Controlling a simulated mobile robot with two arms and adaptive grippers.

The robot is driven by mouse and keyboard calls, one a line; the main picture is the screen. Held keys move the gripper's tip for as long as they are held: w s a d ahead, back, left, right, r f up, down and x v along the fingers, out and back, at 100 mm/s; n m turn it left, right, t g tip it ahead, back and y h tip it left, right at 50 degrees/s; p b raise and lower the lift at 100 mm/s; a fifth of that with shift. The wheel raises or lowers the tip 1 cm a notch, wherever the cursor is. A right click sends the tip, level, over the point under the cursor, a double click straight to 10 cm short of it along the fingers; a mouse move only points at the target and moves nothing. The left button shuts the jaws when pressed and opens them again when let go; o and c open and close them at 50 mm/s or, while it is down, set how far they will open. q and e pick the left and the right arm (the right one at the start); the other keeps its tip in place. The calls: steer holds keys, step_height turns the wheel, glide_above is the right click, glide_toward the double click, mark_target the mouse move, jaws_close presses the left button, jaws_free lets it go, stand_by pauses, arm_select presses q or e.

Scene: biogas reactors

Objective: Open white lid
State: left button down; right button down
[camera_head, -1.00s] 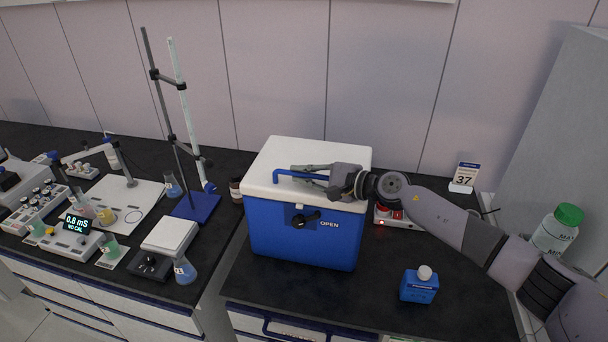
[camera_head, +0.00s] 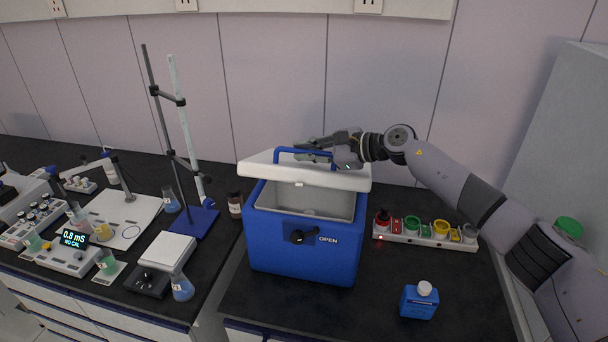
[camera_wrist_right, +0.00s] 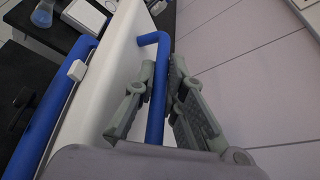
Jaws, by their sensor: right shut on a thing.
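The blue cooler box (camera_head: 304,252) stands on the dark bench with a black knob and the word OPEN on its front. Its white lid (camera_head: 265,172) is tilted up, front edge raised, and the pale interior (camera_head: 305,201) shows. My right gripper (camera_head: 312,150) is at the lid's top, shut on the blue lid handle (camera_head: 286,152). In the right wrist view the blue handle (camera_wrist_right: 156,95) runs between the two fingers, beside the white lid (camera_wrist_right: 118,75). My left gripper is not in view.
A burette stand (camera_head: 195,218) and a brown bottle (camera_head: 235,204) stand left of the box.

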mark_target(310, 163)
steer(key=shift+m+g, duration=0.7)
steer(key=shift+m, duration=0.2)
steer(key=shift+w+d+r+b, duration=0.2)
steer(key=shift+w+r+b, duration=0.1)
steer(key=shift+w+r, duration=0.35)
steer(key=shift+w+d+r+b, duration=0.2)
steer(key=shift+w+r+b, duration=0.1)
steer(key=shift+w+r, duration=0.35)
steer(key=shift+w+d+r+b, duration=0.2)
steer(key=shift+w+r+b, duration=0.1)
steer(key=shift+w+r, duration=0.35)
steer(key=shift+s, duration=0.1)
